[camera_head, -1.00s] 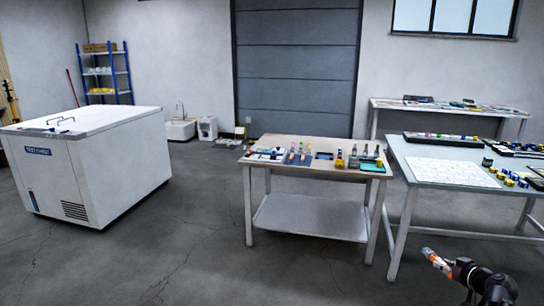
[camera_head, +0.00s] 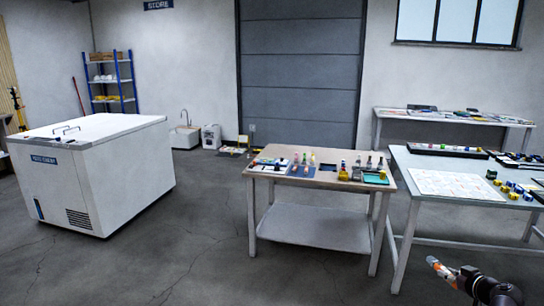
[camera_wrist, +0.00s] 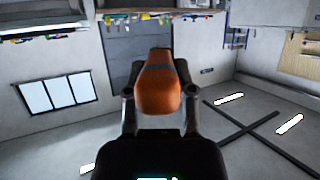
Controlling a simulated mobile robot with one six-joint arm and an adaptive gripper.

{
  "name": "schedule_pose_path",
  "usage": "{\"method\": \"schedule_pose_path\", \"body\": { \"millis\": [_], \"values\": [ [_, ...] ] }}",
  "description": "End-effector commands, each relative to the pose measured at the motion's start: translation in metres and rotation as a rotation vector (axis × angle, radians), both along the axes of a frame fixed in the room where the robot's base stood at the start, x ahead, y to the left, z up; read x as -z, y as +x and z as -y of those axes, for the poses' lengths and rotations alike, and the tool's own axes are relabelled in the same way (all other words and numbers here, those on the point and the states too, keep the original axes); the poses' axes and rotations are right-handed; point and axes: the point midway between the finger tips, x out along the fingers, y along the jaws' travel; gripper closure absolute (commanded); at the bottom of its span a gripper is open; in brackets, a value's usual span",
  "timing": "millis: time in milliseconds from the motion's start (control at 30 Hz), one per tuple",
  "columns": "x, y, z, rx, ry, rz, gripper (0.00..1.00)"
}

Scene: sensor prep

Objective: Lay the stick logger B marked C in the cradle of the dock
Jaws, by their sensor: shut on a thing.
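My gripper (camera_head: 456,279) is at the lower right of the head view, over the floor in front of the tables. It is shut on an orange stick-shaped thing (camera_head: 439,267), which shows white parts in the head view. In the wrist view my gripper (camera_wrist: 158,98) has a finger on each side of the orange body (camera_wrist: 157,82), which carries dark marking too small to read. I cannot tell from the marking whether it is logger B marked C. I cannot make out the dock or its cradle among the small things on the tables.
A wooden-topped table (camera_head: 300,180) with several bottles and trays stands ahead. A grey table (camera_head: 400,168) with a white sheet (camera_head: 455,184) stands at right. A back bench (camera_head: 450,119) is behind it. A white chest (camera_head: 120,185) stands left. The floor between is clear.

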Motion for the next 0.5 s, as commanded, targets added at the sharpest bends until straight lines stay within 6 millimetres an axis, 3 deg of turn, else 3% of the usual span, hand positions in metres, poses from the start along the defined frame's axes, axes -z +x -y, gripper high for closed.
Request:
{"method": "schedule_pose_path", "body": {
  "millis": [33,500],
  "values": [
    [-0.017,0.000,0.000,0.000,0.000,0.000,1.00],
    [-0.095,0.000,-0.001,-0.001,0.000,0.000,1.00]
  ]
}}
